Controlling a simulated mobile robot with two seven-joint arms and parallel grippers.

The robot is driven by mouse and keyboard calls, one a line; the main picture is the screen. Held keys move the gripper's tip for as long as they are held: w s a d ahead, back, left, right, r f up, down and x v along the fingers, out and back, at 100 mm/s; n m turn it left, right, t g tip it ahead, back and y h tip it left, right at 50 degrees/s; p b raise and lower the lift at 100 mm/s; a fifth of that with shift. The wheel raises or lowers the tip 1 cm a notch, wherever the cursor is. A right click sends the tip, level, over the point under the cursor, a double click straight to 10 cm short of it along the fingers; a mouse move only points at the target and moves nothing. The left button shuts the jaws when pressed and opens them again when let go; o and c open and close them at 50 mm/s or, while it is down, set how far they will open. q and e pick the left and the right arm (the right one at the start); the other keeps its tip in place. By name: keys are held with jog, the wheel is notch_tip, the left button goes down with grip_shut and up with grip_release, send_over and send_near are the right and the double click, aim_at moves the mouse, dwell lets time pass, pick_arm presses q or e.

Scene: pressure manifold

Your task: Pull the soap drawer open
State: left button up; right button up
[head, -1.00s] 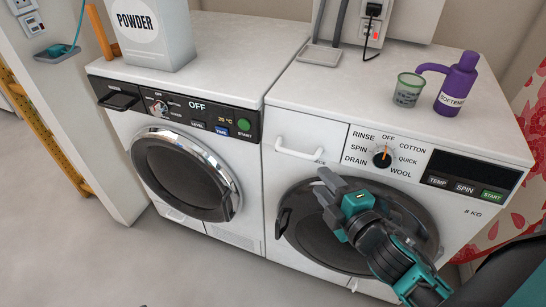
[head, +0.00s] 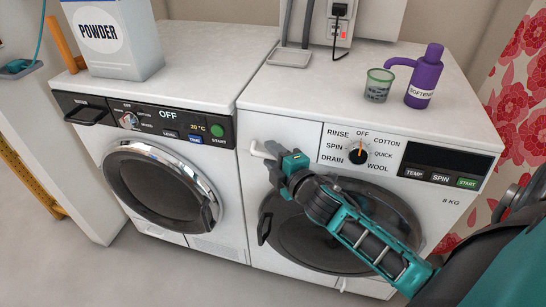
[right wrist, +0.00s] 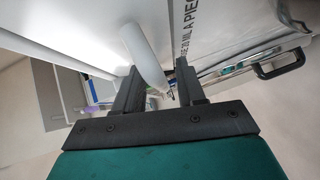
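The soap drawer (head: 290,128) is at the upper left of the right-hand washing machine's front, left of the dial. It looks closed. Its white bar handle (head: 258,151) shows at its left end; my right gripper covers the rest. My right gripper (head: 276,153) is at the handle, its arm reaching in from the lower right. In the right wrist view, its two dark fingers (right wrist: 158,90) stand apart, and the white handle (right wrist: 145,58) reaches between them, nearer the left finger. I cannot tell whether they touch. My left gripper is out of view.
A purple softener bottle (head: 425,78) and a green-rimmed cup (head: 378,86) stand on the right machine. A powder box (head: 112,40) stands on the left machine (head: 195,70). The round door (head: 300,240) lies below my right arm. Grey floor is clear in front.

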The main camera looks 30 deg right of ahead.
jog(key=shift+w, duration=0.1)
jog(key=shift+c, duration=0.2)
grip_shut()
dwell(0.5)
